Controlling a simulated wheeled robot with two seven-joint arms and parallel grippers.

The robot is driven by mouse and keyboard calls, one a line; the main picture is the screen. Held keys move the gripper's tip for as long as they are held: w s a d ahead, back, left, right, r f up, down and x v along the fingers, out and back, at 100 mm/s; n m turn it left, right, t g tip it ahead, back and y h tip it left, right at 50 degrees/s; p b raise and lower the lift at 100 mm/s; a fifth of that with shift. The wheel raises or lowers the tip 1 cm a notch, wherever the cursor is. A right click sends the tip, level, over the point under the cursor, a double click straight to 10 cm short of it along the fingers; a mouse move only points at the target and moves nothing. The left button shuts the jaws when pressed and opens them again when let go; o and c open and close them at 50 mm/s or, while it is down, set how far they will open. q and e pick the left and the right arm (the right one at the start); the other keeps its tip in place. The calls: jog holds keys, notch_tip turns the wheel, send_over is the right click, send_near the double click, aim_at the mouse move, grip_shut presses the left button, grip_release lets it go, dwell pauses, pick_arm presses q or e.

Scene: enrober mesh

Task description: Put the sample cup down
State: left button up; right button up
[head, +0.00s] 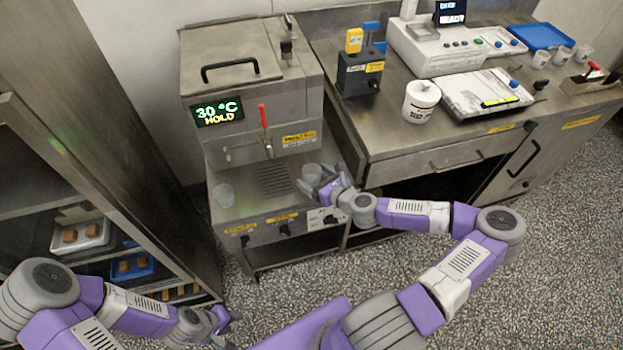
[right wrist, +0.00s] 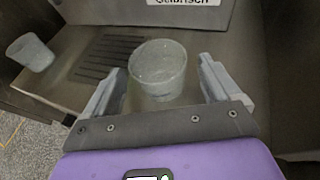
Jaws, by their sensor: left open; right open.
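A translucent sample cup (head: 311,173) stands upright on the steel ledge (head: 248,209) of the 30 °C machine, right of the drip grate. In the right wrist view this cup (right wrist: 157,72) is between the two fingers of my right gripper (right wrist: 158,90), with a visible gap on each side. My right gripper (head: 320,188) is open around the cup; its arm comes in from the right. A second similar cup (head: 223,194) stands left of the grate, also in the right wrist view (right wrist: 30,52). My left gripper (head: 228,328) is open, low at the left near the rack, away from both cups.
The machine (head: 252,95) has a red-handled tap (head: 264,128) above the grate (head: 273,180). A rack (head: 100,190) stands at left.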

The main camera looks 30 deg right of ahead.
jog(key=shift+x, duration=1.15)
jog(key=c, duration=1.1)
